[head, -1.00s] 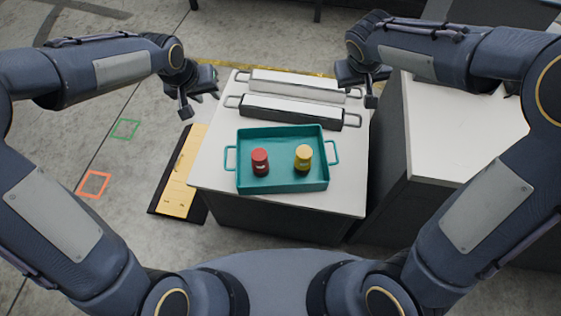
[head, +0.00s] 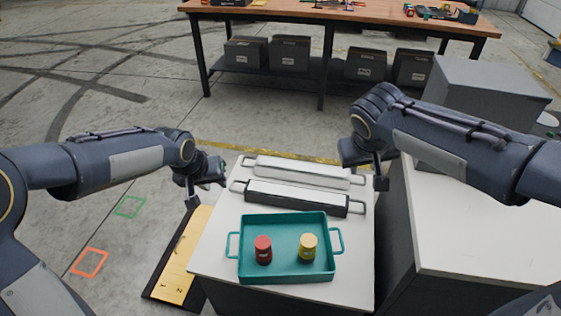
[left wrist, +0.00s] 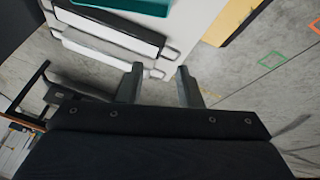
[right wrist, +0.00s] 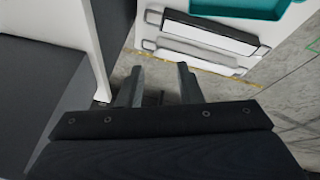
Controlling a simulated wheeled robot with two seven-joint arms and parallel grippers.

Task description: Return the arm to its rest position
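My left gripper (head: 207,185) is in the air beside the left edge of the white-topped table (head: 215,250). In the left wrist view its two fingers (left wrist: 159,84) stand apart with nothing between them. My right gripper (head: 379,175) is in the air by the table's right edge. In the right wrist view its fingers (right wrist: 160,84) are also apart and empty. A teal tray (head: 285,272) with two handles lies on the table. A red jar (head: 263,250) and a yellow jar (head: 308,246) stand upright in it.
Two long boxes with end handles, one white (head: 303,171) and one black-sided (head: 296,197), lie behind the tray. A white counter (head: 455,230) with a grey box (head: 480,100) stands right. A wooden workbench (head: 340,17) is at the back.

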